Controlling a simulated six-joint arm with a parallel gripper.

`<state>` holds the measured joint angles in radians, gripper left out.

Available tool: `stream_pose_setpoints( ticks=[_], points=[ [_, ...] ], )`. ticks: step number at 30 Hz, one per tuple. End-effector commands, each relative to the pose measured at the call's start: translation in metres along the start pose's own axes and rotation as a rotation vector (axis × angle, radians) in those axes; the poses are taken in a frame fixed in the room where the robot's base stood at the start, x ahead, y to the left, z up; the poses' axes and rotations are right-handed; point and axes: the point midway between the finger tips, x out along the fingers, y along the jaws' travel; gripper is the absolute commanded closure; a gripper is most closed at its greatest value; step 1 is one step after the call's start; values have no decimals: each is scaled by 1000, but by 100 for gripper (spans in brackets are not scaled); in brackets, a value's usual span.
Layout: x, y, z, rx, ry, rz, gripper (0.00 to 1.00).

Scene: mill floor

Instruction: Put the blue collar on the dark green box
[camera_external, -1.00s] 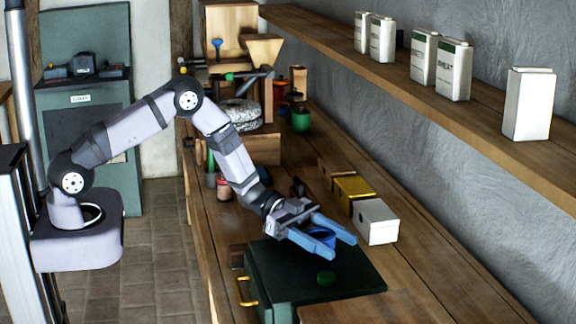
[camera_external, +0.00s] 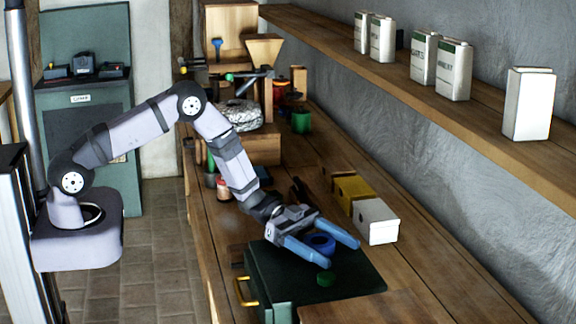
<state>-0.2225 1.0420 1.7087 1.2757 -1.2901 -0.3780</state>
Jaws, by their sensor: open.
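The blue collar (camera_external: 321,243) is a short ring on the top of the dark green box (camera_external: 345,290), toward its far side. The box stands on the bench and has a yellow handle on its left side. My gripper (camera_external: 342,255) is open, its two blue fingers pointing toward the lower right. The collar shows between the fingers. I cannot tell whether the fingers touch it.
A white box (camera_external: 376,222) and a yellow box (camera_external: 352,190) stand just behind on the bench. A shelf (camera_external: 440,110) with white cartons runs along the wall.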

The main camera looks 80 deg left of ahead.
Motion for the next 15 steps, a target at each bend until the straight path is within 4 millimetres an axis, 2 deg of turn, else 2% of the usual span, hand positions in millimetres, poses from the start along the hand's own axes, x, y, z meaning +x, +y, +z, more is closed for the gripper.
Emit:
stream_pose_setpoints(
  ticks=[4,8,15],
  points=[
    [-1,0,-6,0,0,0,27],
    [-15,-2,-2,1,0,-4,27],
    [-56,-2,0,0,0,-6,27]
  ],
)
